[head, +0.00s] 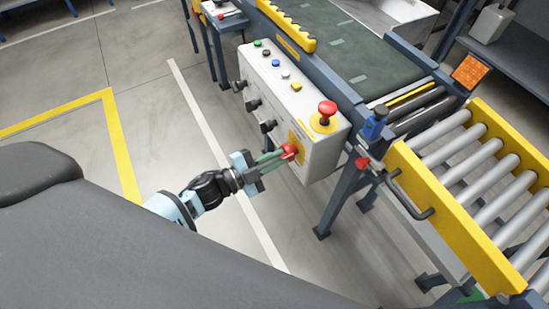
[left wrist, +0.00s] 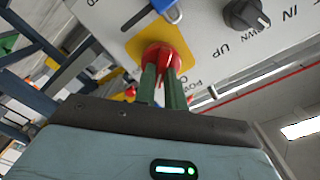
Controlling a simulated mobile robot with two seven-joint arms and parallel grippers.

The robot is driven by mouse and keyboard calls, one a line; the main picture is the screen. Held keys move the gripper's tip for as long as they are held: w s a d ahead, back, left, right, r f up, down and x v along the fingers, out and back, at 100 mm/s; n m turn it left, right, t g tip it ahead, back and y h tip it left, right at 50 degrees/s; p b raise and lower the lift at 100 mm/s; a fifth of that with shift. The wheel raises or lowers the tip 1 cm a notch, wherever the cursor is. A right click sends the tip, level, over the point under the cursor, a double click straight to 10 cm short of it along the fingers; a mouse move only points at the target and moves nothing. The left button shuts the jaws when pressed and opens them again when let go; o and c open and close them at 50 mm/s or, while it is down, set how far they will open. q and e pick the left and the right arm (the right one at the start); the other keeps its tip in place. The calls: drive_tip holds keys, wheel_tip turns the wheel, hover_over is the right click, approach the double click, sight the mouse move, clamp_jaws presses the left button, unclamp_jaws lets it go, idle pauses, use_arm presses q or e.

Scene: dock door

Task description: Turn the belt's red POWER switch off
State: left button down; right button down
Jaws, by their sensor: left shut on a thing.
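The red POWER switch (head: 289,151) is a rotary knob on a yellow plate, low on the side of the pale control box (head: 320,148). In the left wrist view the red knob (left wrist: 160,57) stands on its yellow plate, with part of the word POWER visible beside it. My left gripper (head: 280,155) has its green fingers on the knob, one on each side; in the left wrist view the fingertips (left wrist: 163,72) are closed on it. The knob's exact angle is hard to read, as the fingers cover part of it. My right gripper is not in view.
A red mushroom button (head: 326,108) sits on the box top, with several smaller buttons behind. Black knobs (head: 268,126) line the same side. A yellow roller gate (head: 455,220) with a handle stands right. Floor at left is clear.

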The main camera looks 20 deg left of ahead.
use_arm(q)
drive_tip(key=shift+s+f+m+b, duration=0.15)
drive_tip(key=shift+m+b, duration=0.5)
drive_tip(key=shift+m, duration=1.45)
drive_tip(key=shift+w+f+m+b, duration=0.1)
drive_tip(key=shift+m+b, duration=0.55)
drive_tip(key=shift+m, duration=1.45)
drive_tip(key=c, duration=1.5)
unclamp_jaws()
drive_tip(key=shift+o, duration=0.2)
drive_tip(key=v, duration=0.7)
drive_tip(key=shift+s+a, duration=0.2)
drive_tip(key=shift+s, duration=0.15)
